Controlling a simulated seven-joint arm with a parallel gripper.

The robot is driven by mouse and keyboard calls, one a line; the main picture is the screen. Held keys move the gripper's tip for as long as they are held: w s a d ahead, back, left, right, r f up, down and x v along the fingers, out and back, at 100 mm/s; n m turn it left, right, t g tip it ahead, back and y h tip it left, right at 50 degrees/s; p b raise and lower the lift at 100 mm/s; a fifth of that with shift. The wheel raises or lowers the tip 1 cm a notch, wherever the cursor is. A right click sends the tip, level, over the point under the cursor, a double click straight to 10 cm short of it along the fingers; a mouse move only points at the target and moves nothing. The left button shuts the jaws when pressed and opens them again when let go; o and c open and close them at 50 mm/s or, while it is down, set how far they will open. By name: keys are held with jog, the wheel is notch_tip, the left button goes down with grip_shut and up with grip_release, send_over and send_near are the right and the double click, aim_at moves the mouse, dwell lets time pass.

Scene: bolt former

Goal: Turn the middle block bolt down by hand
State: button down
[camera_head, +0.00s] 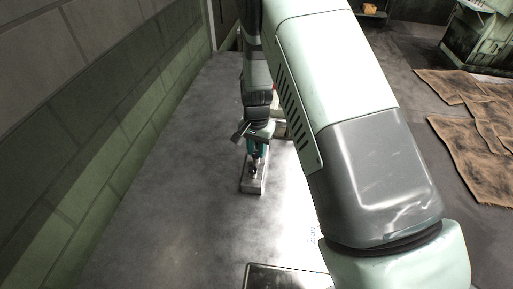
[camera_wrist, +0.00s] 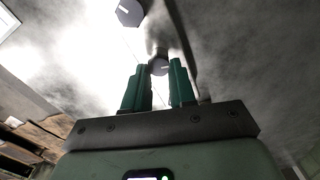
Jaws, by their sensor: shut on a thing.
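A pale metal block (camera_head: 254,186) lies on the grey tabletop, below and in front of my gripper (camera_head: 257,157). In the wrist view my gripper (camera_wrist: 160,75) has its two green fingers on either side of a dark bolt head (camera_wrist: 159,67) and is shut on it. A light mark shows on this head; the fingers hide part of its sides. A second dark bolt head (camera_wrist: 130,12) with a white line lies beyond the fingertips, at the top of the wrist view. My gripper hides the far part of the block in the head view. I cannot tell how far the bolt is down.
A dark-edged tray or panel (camera_head: 284,270) lies at the near edge of the table. A small box-like thing (camera_head: 281,130) shows beside my wrist, partly hidden. A brick wall (camera_head: 70,150) runs along the left. The tabletop left of the block is clear.

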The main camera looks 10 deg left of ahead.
aim_at(256, 153)
jog(key=shift+r, duration=0.1)
jog(key=c, duration=0.9)
grip_release()
notch_tip(256, 153, up, 11)
jog(key=shift+f, duration=0.15)
